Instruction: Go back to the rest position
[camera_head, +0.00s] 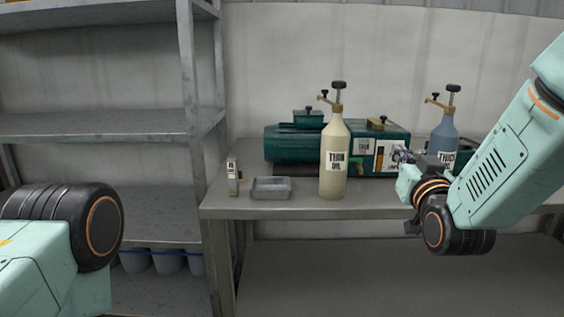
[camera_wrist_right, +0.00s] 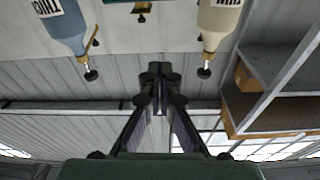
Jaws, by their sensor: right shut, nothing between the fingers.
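My right gripper (camera_head: 402,154) is in front of the table's right half, between a cream bottle labelled THIN OIL (camera_head: 334,160) and a blue bottle labelled THICK (camera_head: 442,136). In the right wrist view its fingers (camera_wrist_right: 159,78) are shut together with nothing between them. That view is upside down, with the blue bottle (camera_wrist_right: 62,25) at left and the cream bottle (camera_wrist_right: 219,22) at right, both apart from the fingers. My right arm hides part of the blue bottle's lower body. Part of my left arm shows at the lower left, but its gripper is out of view.
The grey table (camera_head: 290,209) carries a shallow metal tray (camera_head: 271,194), a small upright device (camera_head: 233,178) and a green horizontal tank (camera_head: 290,145) behind the bottles. A metal shelf unit (camera_head: 100,124) stands at left, with buckets (camera_head: 168,263) low down.

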